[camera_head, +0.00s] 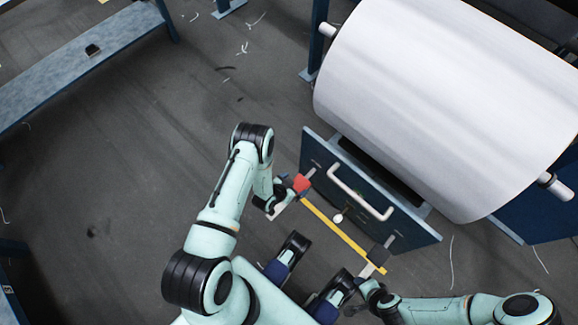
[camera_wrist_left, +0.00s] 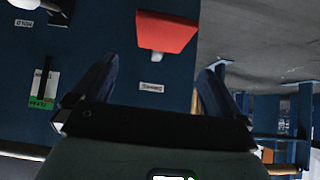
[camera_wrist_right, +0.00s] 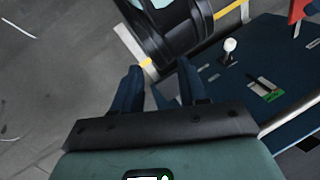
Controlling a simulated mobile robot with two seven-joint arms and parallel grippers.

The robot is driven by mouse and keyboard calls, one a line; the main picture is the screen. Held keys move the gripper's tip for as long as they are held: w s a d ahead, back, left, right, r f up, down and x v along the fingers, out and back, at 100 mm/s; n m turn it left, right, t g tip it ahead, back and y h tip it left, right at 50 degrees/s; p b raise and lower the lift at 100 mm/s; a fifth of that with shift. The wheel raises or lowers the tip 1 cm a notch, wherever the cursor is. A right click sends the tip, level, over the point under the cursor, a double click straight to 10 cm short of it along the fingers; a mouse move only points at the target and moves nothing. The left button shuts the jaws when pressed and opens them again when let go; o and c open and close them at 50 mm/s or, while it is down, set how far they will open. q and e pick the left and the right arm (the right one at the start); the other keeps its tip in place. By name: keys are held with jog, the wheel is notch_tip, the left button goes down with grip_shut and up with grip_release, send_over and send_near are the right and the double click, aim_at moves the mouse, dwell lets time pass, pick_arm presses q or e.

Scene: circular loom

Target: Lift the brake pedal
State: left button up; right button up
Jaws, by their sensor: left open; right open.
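The red pedal also shows at the top right of the right wrist view (camera_wrist_right: 299,12). My right gripper (camera_head: 357,283) is open and empty near the panel's right end.
The blue panel (camera_head: 420,232) carries a white bar handle (camera_head: 360,192) and a white-knobbed lever (camera_head: 339,217). The large white roll (camera_head: 440,100) stands behind.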

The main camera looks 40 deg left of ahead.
pick_arm(q)
jog(key=shift+p+v, duration=0.3)
jog(key=shift+v, duration=1.1)
pick_arm(e)
jog(key=shift+s+a+r+g, duration=0.35)
jog(key=shift+s+r, duration=0.2)
jog(key=shift+s, duration=0.2)
pick_arm(q)
jog(key=s+d+r+n+g+h+p, duration=0.1)
jog(key=s+d+r+g+p, duration=0.2)
jog(key=r, duration=0.5)
jog(key=s+d+r+n+g+h+p, duration=0.1)
jog(key=s+d+r+n+g+p, duration=0.1)
jog(key=s+d+r+p, duration=0.4)
jog(key=s+d+r+n+g+h+p, duration=0.1)
jog(key=s+d+r+g+p, duration=0.4)
jog(key=s+r, duration=0.5)
jog(key=shift+r+n+p, duration=0.35)
jog(key=shift+n+p, duration=0.05)
jog(key=shift+p, duration=0.7)
pick_arm(e)
jog(key=s+a+r+g, duration=0.1)
jog(key=s+r, duration=0.1)
jog(key=r, duration=0.6)
jog(key=s+r+g, duration=0.1)
jog(key=r, duration=0.7)
jog(key=shift+s+a+n+y, duration=0.3)
jog(key=shift+s+a+y, duration=0.05)
jog(key=shift+a+y, duration=0.05)
